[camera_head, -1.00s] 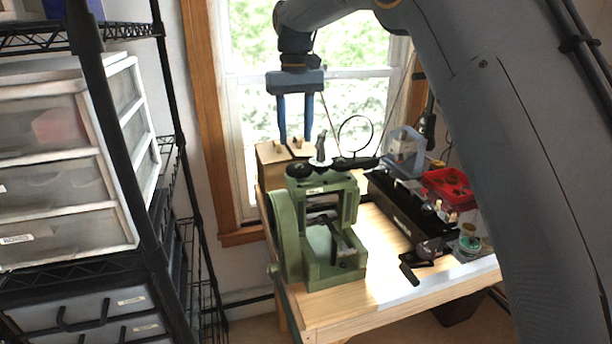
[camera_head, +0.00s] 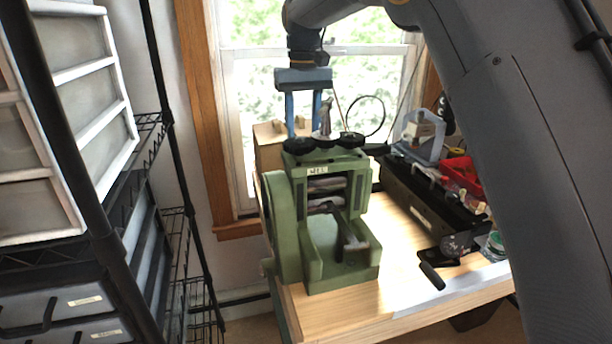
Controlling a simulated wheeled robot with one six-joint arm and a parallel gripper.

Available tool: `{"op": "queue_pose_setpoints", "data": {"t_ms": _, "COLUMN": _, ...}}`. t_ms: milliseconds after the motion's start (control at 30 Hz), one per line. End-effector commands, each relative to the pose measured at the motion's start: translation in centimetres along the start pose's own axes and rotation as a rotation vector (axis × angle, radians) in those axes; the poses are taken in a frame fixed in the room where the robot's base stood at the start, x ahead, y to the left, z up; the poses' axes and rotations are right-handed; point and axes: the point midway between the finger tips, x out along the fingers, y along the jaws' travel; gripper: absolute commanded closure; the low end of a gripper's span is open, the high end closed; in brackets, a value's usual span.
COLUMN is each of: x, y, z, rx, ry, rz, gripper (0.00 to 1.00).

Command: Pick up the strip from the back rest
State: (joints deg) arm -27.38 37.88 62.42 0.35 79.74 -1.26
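The green rolling mill (camera_head: 330,225) stands on the wooden bench, with its rollers and front rest facing me. My gripper (camera_head: 304,132) points straight down behind the mill's top knobs, its two blue fingers apart with a gap between them. I see nothing held between them, but the fingertips are partly hidden by the mill's top. The back rest and the strip are not visible; the mill body blocks my view of its far side.
A wooden block (camera_head: 268,146) stands behind the mill by the window. A long black box (camera_head: 410,200), a red tray (camera_head: 462,176) and a black-handled tool (camera_head: 446,256) lie to the right. A wire shelf with drawers (camera_head: 70,110) is at the left. The bench front (camera_head: 400,290) has bare room.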

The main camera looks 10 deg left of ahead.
Motion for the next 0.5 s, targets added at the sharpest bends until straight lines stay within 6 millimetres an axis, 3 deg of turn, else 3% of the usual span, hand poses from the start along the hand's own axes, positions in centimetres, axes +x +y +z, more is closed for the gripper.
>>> {"op": "queue_pose_setpoints", "data": {"t_ms": 500, "x": 4.9, "y": 0.4, "z": -0.1, "rx": 0.001, "ry": -0.003, "rz": 0.000, "gripper": 0.59}}
